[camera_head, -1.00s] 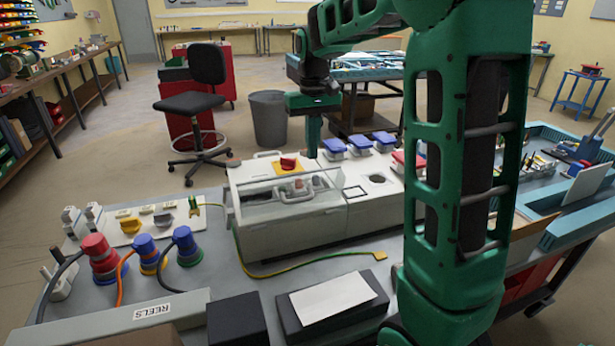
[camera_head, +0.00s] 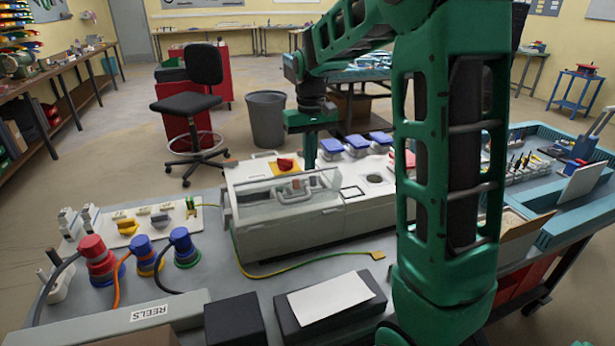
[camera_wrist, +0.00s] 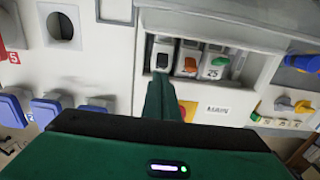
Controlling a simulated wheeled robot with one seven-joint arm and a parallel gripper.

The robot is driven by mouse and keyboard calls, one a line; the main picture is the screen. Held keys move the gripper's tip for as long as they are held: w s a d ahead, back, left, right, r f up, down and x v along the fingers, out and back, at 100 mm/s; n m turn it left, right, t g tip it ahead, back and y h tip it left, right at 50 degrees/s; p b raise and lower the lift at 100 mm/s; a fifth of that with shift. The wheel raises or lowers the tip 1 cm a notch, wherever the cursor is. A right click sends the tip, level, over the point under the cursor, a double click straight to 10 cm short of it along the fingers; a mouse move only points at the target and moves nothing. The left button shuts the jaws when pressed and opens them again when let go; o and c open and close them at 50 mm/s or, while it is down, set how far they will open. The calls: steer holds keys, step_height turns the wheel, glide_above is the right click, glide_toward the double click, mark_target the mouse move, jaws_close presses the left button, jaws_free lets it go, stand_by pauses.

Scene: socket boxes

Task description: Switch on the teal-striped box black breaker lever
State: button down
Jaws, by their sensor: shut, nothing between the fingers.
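The white breaker box (camera_head: 280,224) stands on the grey bench, with its clear cover in front of a recess. In the wrist view the recess holds breakers side by side: one with a black lever (camera_wrist: 162,61), one with an orange lever (camera_wrist: 189,65) and one with a green lever (camera_wrist: 221,61). I cannot make out a teal stripe on the box. My gripper (camera_wrist: 161,76) is shut and empty, its fingertips just below the black-lever breaker in the picture; I cannot tell if they touch.
A red knob on a yellow plate (camera_head: 285,164) tops the box. Blue-lidded sockets (camera_head: 357,145) stand to the right. Red and blue plugs (camera_head: 96,256) with cables are at left. A yellow-green cable (camera_head: 310,263) lies in front. A black box with white paper (camera_head: 329,296) is nearer.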

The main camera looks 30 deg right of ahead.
steer(key=shift+s+f, duration=0.1)
steer(key=shift+f, duration=1.2)
steer(key=shift+s+a+f, duration=0.15)
steer(key=shift+s+f, duration=0.05)
steer(key=shift+s, duration=0.4)
steer(key=shift+s+a, duration=0.15)
steer(key=shift+s, duration=0.6)
steer(key=shift+w+r, duration=0.25)
steer(key=shift+r, duration=0.4)
steer(key=shift+w+r, duration=0.2)
steer(key=shift+r, duration=1.1)
steer(key=shift+w+r, duration=0.15)
steer(key=shift+r, duration=1.1)
